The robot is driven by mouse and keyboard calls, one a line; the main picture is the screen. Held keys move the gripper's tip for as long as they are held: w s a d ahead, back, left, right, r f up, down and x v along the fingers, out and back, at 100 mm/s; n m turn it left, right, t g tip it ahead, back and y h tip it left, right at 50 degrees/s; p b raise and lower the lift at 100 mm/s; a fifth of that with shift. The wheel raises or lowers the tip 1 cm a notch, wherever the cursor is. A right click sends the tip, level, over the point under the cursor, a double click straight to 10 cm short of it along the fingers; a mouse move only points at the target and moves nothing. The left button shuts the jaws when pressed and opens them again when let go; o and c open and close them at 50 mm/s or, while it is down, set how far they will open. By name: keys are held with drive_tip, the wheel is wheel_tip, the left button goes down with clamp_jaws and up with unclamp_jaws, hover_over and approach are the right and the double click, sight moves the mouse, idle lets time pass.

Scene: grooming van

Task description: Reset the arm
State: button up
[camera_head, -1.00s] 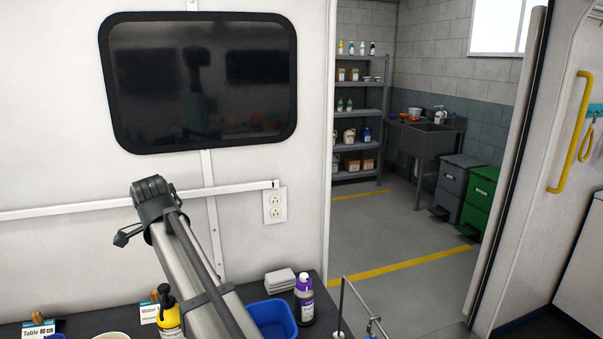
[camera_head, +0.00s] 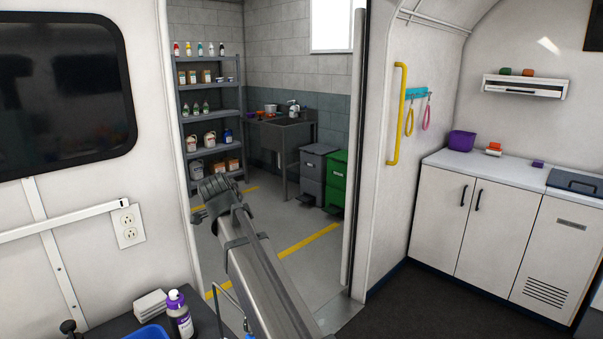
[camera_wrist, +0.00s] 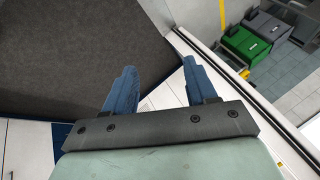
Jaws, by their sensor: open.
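My gripper (camera_wrist: 162,88) shows in the wrist view with its two blue fingers spread apart and nothing between them. Behind the fingers are a dark mounting bar and a pale green palm. Past the fingertips are dark floor, a white edge and the doorway sill. The fingers touch nothing that I can see. My gripper is not visible in the head view.
In the head view, a grey bar with a dark clamped end (camera_head: 252,265) crosses the doorway close by. A purple-capped bottle (camera_head: 180,318) stands at lower left. White cabinets (camera_head: 485,235) line the right. Green bin (camera_head: 337,180) stands beyond the doorway. Floor at lower right is clear.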

drive_tip(key=w+d+f+m+h, duration=0.1)
drive_tip(key=w+d+f, duration=0.1)
drive_tip(key=d, duration=0.5)
drive_tip(key=w+d+f, duration=0.2)
drive_tip(key=d, duration=0.5)
drive_tip(key=s+d+f+n+g, duration=0.2)
drive_tip(key=s+d+f, duration=0.2)
drive_tip(key=f, duration=0.8)
drive_tip(key=s+d+f+n+g, duration=0.1)
drive_tip(key=s+d+f+n, duration=0.2)
drive_tip(key=f, duration=0.8)
drive_tip(key=s+d+f+n+g, duration=0.15)
drive_tip(key=s+d+f, duration=0.3)
drive_tip(key=f, duration=0.75)
drive_tip(key=s+d+f+n+g, duration=0.2)
drive_tip(key=s+d+f, duration=0.1)
drive_tip(key=s+f, duration=0.65)
drive_tip(key=s+d+f+n+g, duration=0.2)
drive_tip(key=s+d+f+g, duration=0.1)
drive_tip(key=s+f, duration=0.6)
drive_tip(key=s+d+f+n+g+y, duration=0.1)
drive_tip(key=s+f, duration=0.3)
drive_tip(key=s, duration=0.8)
drive_tip(key=s+d+f+n+g+y, duration=0.1)
drive_tip(key=s+f+n+g, duration=0.1)
drive_tip(key=s, duration=1)
drive_tip(key=shift+f+n+y, duration=0.4)
drive_tip(key=shift+f+n, duration=0.25)
drive_tip(key=shift+f, duration=0.2)
